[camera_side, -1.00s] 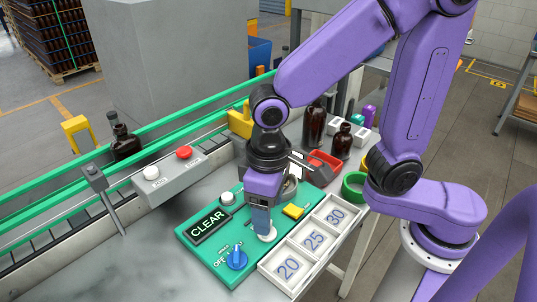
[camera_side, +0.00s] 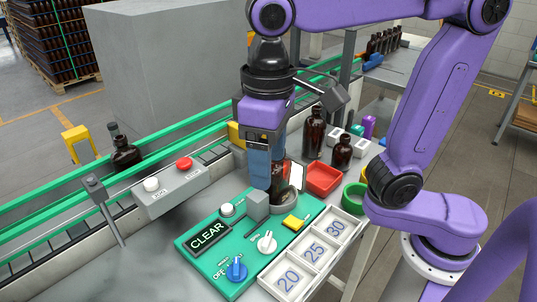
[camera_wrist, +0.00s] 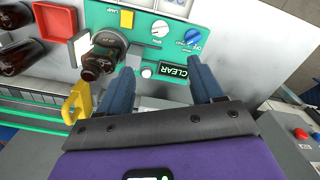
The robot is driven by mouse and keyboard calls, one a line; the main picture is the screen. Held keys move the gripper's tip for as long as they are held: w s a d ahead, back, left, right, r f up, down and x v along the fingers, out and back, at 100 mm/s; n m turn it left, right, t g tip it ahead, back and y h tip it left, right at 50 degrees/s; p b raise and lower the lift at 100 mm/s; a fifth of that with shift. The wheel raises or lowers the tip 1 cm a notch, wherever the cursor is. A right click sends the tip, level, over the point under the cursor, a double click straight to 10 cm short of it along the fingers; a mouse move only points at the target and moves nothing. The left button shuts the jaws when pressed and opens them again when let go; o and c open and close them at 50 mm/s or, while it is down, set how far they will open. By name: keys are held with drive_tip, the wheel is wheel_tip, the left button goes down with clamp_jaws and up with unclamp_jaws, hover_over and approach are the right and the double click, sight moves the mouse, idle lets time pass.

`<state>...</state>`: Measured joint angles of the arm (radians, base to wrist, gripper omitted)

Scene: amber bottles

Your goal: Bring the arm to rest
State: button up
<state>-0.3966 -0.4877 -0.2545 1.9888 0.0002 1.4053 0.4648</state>
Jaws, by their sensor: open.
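My gripper (camera_side: 262,182) is raised above the green panel (camera_side: 215,263), its blue fingers pointing down. In the wrist view my gripper (camera_wrist: 162,66) has its two fingers wide apart with nothing between them. A dark amber bottle (camera_wrist: 98,64) stands at a round grey holder (camera_side: 286,202) on the panel; in the side view my fingers partly hide it. The panel carries a lit CLEAR display (camera_side: 207,236), a blue knob (camera_side: 236,269), a white knob (camera_side: 267,241) and a yellow button (camera_side: 292,222).
A white tray (camera_side: 262,275) marked 20, 25 and 30 lies along the panel's front. Two amber bottles (camera_side: 314,134) (camera_side: 342,148) stand near a red bin (camera_side: 323,178) and a green ring (camera_side: 354,195). A green-railed conveyor (camera_side: 60,217) with a bottle (camera_side: 125,154) runs behind.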

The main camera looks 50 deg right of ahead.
drive_tip(key=s+d+f+n, duration=0.4)
drive_tip(key=s+d+f, duration=0.1)
drive_tip(key=d, duration=0.3)
drive_tip(key=s+d+f+n, duration=0.3)
drive_tip(key=s+d+f, duration=0.2)
drive_tip(key=d+f, duration=0.2)
drive_tip(key=shift+d+n, duration=0.4)
drive_tip(key=shift+d, duration=0.65)
